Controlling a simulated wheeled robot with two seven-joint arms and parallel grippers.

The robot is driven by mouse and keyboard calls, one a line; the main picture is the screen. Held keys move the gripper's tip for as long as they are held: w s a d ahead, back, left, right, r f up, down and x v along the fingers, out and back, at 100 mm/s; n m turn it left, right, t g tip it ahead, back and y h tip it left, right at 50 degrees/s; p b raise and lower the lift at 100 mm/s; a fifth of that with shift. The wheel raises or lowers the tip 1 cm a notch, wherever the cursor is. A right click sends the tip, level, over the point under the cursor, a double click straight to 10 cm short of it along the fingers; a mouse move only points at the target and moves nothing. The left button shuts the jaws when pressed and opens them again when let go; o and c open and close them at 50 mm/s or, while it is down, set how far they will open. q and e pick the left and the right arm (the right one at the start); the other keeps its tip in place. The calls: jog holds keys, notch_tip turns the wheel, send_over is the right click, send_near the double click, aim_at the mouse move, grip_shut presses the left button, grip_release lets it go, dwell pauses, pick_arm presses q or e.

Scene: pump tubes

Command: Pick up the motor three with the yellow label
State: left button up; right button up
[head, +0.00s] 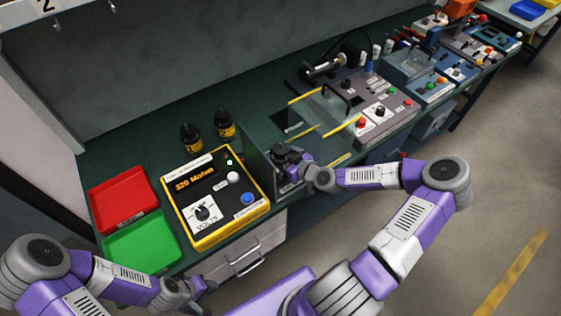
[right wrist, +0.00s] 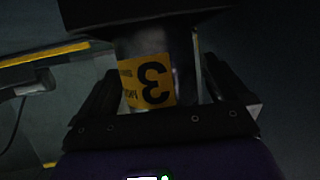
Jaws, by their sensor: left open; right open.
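Motor three shows in the right wrist view as a grey cylinder with a yellow label (right wrist: 148,84) marked with an upside-down 3. My right gripper (right wrist: 162,90) is open, with one finger on each side of the motor; I cannot tell whether they touch it. In the head view my right gripper (head: 288,163) is beside the dark upright panel right of the yellow box, and it mostly hides the motor there. My left gripper (head: 187,293) is open and low, at the front edge of the bench, away from the motor.
Two black motors with yellow labels (head: 191,138) (head: 225,125) stand behind the yellow test box (head: 214,196). A red tray (head: 122,199) and a green tray (head: 141,243) lie at left. The dark panel (head: 257,165) stands close to my right gripper. Control consoles (head: 362,105) fill the bench further right.

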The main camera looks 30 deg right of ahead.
jog(key=shift+w, duration=0.1)
jog(key=c, duration=1.8)
jog(key=shift+w+r, duration=0.1)
jog(key=shift+w, duration=0.05)
grip_shut()
